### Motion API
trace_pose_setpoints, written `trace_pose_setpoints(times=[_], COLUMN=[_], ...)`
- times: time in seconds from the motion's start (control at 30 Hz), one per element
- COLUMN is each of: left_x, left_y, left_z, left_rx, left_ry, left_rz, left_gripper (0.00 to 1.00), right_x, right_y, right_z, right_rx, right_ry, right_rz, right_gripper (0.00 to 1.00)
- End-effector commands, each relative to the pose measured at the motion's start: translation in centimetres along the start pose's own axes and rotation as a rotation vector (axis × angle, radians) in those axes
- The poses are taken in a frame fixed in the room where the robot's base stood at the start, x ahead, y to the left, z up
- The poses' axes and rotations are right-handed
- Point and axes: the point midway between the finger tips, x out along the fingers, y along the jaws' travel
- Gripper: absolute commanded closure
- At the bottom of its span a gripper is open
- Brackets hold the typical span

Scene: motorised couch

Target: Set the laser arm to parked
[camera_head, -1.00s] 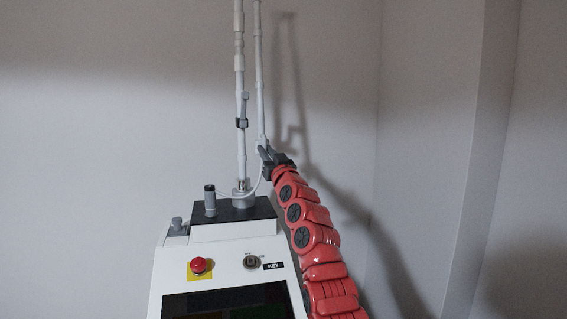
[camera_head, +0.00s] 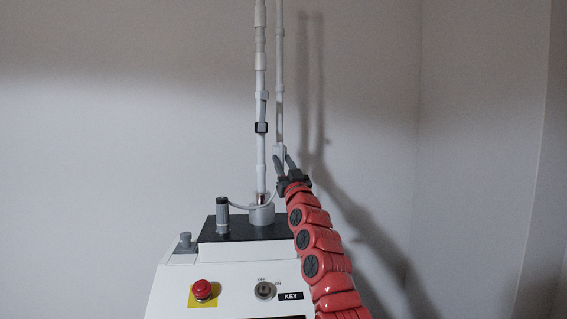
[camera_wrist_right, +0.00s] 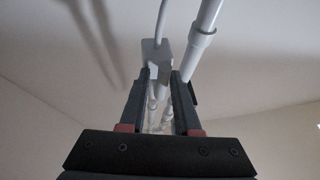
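The laser arm shows in the head view as a white upright column (camera_head: 260,100) on the machine, with a second thin white tube (camera_head: 279,90) hanging beside it on the right. A thin pale cable loops near the column's foot. My right gripper (camera_head: 284,162) is at the lower end of the hanging tube. Its dark fingers stand apart. In the wrist view, a pale block (camera_wrist_right: 165,58) at the tube end lies at or just beyond the fingertips (camera_wrist_right: 162,76); firm contact is not clear. My left gripper is out of view.
The white machine housing (camera_head: 225,275) is below, with a red button (camera_head: 202,289) on yellow, a key switch (camera_head: 265,290), a KEY label (camera_head: 290,296) and a grey knobbed post (camera_head: 223,214). Plain walls are behind and at right. The space left of the column is clear.

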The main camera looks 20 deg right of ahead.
Motion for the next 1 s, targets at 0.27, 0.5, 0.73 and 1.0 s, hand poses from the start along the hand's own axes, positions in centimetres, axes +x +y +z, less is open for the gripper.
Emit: trace_pose_setpoints(times=[0.27,0.5,0.73,1.0], left_x=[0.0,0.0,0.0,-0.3], left_y=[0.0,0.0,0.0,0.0], left_z=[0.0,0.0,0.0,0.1], left_rx=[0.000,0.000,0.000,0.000], left_ry=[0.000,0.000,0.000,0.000], left_rz=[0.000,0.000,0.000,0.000], left_gripper=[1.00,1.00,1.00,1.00], right_x=[0.0,0.0,-0.1,-1.6], right_y=[0.0,-0.1,-0.1,-0.1], right_z=[-0.2,-0.2,-0.2,-0.2], right_rx=[0.000,0.001,0.002,0.009], right_ry=[0.003,0.003,0.004,0.008], right_rz=[0.000,-0.001,-0.002,-0.001], right_gripper=[0.53,0.53,0.53,0.53])
